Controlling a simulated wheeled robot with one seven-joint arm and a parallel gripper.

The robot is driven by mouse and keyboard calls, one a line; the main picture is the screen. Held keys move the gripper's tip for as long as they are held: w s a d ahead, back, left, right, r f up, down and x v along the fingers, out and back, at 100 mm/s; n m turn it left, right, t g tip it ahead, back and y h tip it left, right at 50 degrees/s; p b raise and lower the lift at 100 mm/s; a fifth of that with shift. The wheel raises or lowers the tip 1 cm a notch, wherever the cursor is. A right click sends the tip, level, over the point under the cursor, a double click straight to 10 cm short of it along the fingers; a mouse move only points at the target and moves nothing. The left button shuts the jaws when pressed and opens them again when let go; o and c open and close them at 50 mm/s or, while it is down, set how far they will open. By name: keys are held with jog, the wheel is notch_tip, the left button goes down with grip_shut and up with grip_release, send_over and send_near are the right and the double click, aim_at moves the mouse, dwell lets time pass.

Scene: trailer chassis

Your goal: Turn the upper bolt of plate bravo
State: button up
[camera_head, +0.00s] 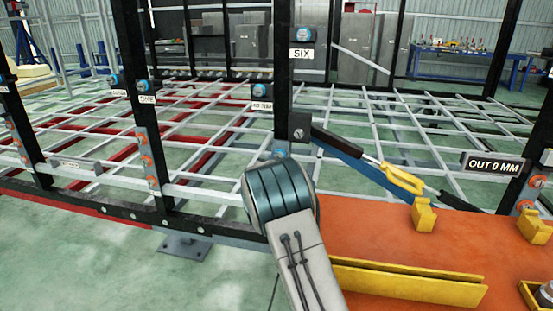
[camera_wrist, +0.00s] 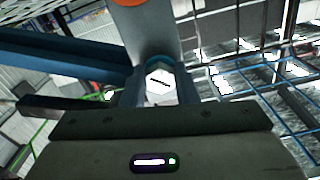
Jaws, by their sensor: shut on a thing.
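In the wrist view, a pale hexagonal bolt head (camera_wrist: 158,86) with a dark mark across it sits at the lower end of a grey plate (camera_wrist: 150,38). My gripper (camera_wrist: 160,93) is shut on this bolt head, one finger on each side. A blue ring shows partly behind the head. In the head view, my arm hides the gripper itself. I cannot read which plate is bravo.
An orange bench (camera_head: 400,240) with yellow holders (camera_head: 424,215) lies at the right. An OUT 0 MM sign (camera_head: 492,165) stands at the right. Dark posts and a rod grid surround the arm.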

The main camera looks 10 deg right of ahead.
jog(key=shift+r, duration=0.3)
jog(key=o, duration=0.8)
jog(key=shift+o, duration=1)
jog(key=shift+f, duration=0.2)
jog(key=v, duration=1.3)
jog(key=shift+s+a, duration=0.2)
jog(key=shift+s, duration=0.15)
